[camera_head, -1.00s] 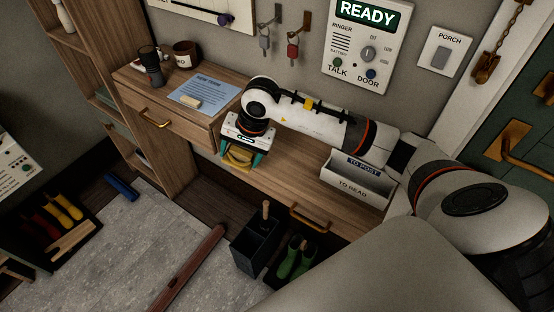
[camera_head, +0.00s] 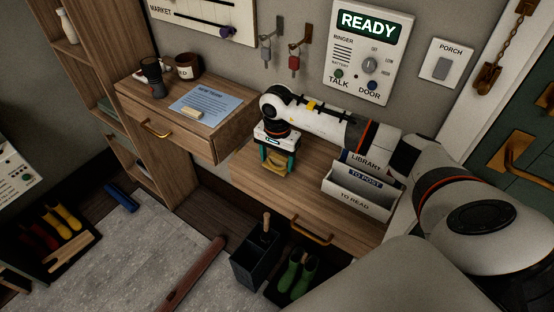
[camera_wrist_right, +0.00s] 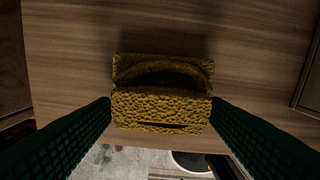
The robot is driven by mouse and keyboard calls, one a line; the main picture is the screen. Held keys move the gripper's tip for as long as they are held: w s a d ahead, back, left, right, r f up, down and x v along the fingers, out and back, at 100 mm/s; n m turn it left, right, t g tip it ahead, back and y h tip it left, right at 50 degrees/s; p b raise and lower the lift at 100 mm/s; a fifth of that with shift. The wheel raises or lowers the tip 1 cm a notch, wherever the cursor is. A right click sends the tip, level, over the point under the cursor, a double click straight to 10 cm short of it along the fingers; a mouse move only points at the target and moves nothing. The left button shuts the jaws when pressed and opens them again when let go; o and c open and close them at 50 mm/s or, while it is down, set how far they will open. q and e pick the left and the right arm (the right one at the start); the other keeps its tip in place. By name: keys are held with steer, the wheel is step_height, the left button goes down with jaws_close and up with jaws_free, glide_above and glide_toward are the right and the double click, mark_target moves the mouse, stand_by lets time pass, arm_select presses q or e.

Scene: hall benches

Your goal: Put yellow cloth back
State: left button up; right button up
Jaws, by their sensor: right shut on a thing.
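The yellow cloth (camera_head: 273,164) is folded and hangs between the green-tipped fingers of my right gripper (camera_head: 275,160), over the left part of the lower wooden bench top (camera_head: 310,194). In the right wrist view the cloth (camera_wrist_right: 162,106) is a textured, folded mustard piece with the two dark green fingers at its sides, so my right gripper (camera_wrist_right: 160,112) is shut on it. Bench wood shows behind it; I cannot tell whether the cloth touches the surface. My left gripper is not in the head view.
A raised drawer unit (camera_head: 190,135) stands just left of the gripper, with a blue paper (camera_head: 207,102), a mug (camera_head: 187,66) and a dark torch-like object (camera_head: 151,76) on top. A letter rack (camera_head: 354,199) stands to the right. A dark caddy (camera_head: 254,262) and green boots (camera_head: 297,272) are below.

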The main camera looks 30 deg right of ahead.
mark_target(277, 159)
steer(key=shift+f, duration=0.7)
steer(key=o, duration=1.3)
step_height(277, 159, up, 12)
steer(key=b, duration=0.2)
